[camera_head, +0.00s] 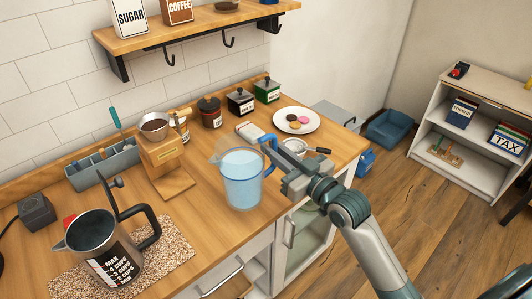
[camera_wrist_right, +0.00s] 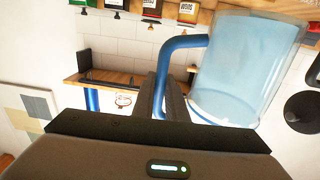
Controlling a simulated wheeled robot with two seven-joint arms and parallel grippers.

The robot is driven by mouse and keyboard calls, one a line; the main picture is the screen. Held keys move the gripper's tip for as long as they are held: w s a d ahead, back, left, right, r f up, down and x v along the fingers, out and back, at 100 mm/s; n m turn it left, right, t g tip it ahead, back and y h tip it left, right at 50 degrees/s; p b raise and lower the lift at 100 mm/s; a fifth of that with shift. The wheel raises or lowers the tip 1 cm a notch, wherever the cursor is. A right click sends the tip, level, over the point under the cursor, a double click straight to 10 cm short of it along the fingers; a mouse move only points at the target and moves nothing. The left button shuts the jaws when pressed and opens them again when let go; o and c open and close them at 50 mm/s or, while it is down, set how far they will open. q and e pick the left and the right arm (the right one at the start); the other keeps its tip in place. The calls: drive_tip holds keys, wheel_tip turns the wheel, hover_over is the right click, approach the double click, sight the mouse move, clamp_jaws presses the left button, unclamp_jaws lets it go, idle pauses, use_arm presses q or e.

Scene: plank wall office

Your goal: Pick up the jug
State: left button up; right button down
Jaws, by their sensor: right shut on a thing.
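The jug (camera_head: 243,182) is see-through with a blue tint and a blue handle, and it is upright over the right part of the wooden counter. I cannot tell whether its base touches the counter. My right gripper (camera_head: 277,149) reaches in from the right and is shut on the jug's handle. In the right wrist view the dark fingers (camera_wrist_right: 162,98) close on the blue handle, and the jug's body (camera_wrist_right: 245,70) fills the upper right. My left gripper is not in view.
A plate of cookies (camera_head: 297,121) and small canisters (camera_head: 240,101) are behind. A wall shelf with hooks (camera_head: 190,33) hangs above.

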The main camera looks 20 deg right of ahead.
drive_tip(key=shift+s+d+r+b, duration=0.2)
drive_tip(key=shift+s+d+r, duration=0.4)
drive_tip(key=shift+s, duration=0.1)
drive_tip(key=shift+s+d+r+b, duration=0.15)
drive_tip(key=shift+s+d+r, duration=0.35)
drive_tip(key=shift+s+r, duration=0.15)
drive_tip(key=shift+s+d, duration=0.1)
drive_tip(key=shift+s, duration=0.05)
